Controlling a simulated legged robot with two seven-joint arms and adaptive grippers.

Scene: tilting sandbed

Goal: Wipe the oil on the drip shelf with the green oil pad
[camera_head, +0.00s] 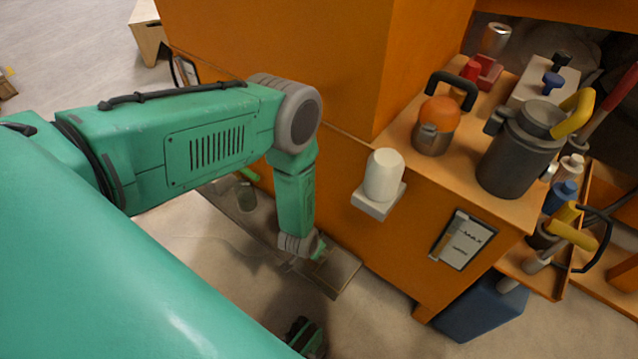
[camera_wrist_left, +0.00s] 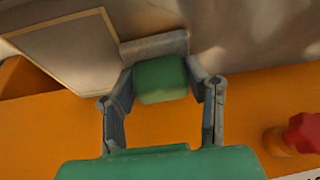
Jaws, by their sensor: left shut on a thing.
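My left gripper (camera_head: 312,252) reaches down over the low grey drip shelf (camera_head: 268,225) along the foot of the orange cabinet. It is shut on the green oil pad, a small block that shows between both fingers in the left wrist view (camera_wrist_left: 160,79). Only a bit of the pad (camera_head: 320,251) shows in the head view. Grey metal lies close behind the pad, but I cannot tell whether they touch. A framed brownish rectangle (camera_head: 338,271) lies at the shelf's near end, beside the gripper. I cannot make out the oil clearly.
The orange cabinet (camera_head: 290,60) stands close beside my left arm. A white cylinder (camera_head: 384,175) sits on a bracket on its side. Its top holds a dark can (camera_head: 515,155) and an orange-topped pot (camera_head: 437,120). A red knob (camera_wrist_left: 302,133) shows in the left wrist view. Floor left of the shelf is clear.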

